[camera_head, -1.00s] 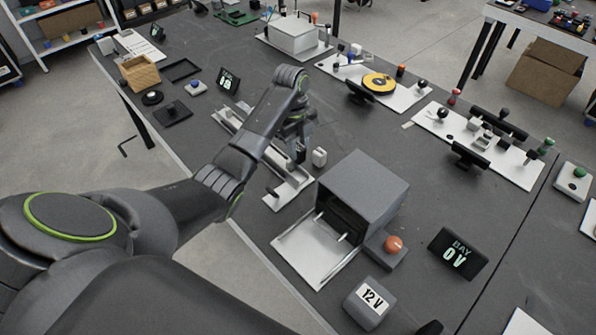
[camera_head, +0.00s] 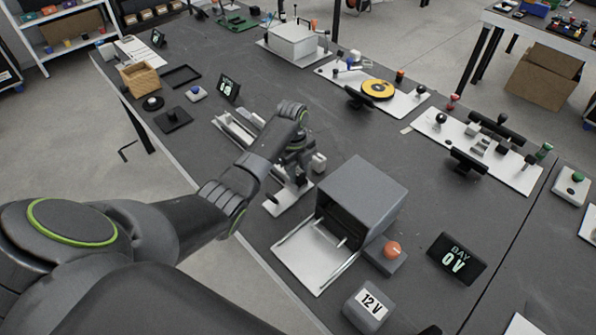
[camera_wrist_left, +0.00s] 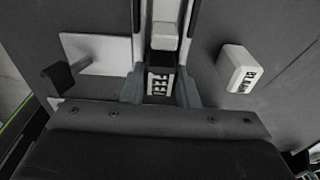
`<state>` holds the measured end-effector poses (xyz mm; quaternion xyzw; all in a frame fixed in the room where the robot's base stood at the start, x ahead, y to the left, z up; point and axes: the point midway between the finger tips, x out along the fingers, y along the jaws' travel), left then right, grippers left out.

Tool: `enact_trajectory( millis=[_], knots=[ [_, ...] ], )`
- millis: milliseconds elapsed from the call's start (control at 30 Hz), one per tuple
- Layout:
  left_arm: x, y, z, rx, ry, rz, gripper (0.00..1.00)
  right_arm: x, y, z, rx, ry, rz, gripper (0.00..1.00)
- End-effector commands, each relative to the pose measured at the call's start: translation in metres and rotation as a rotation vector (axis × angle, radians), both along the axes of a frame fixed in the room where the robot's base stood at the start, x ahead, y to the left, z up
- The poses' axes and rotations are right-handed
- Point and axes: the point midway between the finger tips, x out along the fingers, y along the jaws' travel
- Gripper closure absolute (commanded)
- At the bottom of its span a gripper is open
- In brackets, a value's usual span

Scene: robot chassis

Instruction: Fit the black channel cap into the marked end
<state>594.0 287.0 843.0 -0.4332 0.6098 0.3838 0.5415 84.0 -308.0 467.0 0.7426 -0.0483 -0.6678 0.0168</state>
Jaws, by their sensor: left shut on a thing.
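My left gripper (camera_wrist_left: 161,88) is shut on a black cap (camera_wrist_left: 176,61) with a white label that reads like "FEED". The left gripper (camera_head: 299,176) is low over the near part of the pale channel (camera_head: 232,127) in the head view, where the arm hides the cap. In the left wrist view the cap lines up between the channel walls (camera_wrist_left: 141,25), close to a pale block (camera_wrist_left: 165,33) in the channel. I cannot tell how deep the cap sits. My right gripper is not in view.
A white block marked like "BLANK" (camera_wrist_left: 239,68) stands right of the channel. A white plate (camera_wrist_left: 100,52) with a black knob (camera_wrist_left: 62,76) lies to the left. A grey box (camera_head: 365,195) with a lowered flap (camera_head: 305,255) stands near the arm.

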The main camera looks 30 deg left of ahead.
Motion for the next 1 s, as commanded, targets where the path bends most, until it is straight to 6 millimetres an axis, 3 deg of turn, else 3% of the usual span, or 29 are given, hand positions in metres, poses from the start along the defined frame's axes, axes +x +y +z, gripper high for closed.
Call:
enact_trajectory(
  millis=[333, 367, 500, 1000],
  knots=[
    [-0.003, -0.001, -0.013, -0.002, 0.007, 0.001, 0.94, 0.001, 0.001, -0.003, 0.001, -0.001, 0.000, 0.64],
    [-0.003, -0.001, -0.014, -0.002, 0.008, 0.001, 0.70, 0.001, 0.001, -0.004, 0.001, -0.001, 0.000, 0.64],
    [-0.004, -0.001, -0.015, -0.004, 0.012, 0.001, 0.52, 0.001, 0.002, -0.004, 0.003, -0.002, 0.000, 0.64],
    [-0.005, -0.003, -0.016, -0.007, 0.013, 0.000, 0.51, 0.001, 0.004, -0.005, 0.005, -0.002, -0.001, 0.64]
  ],
)
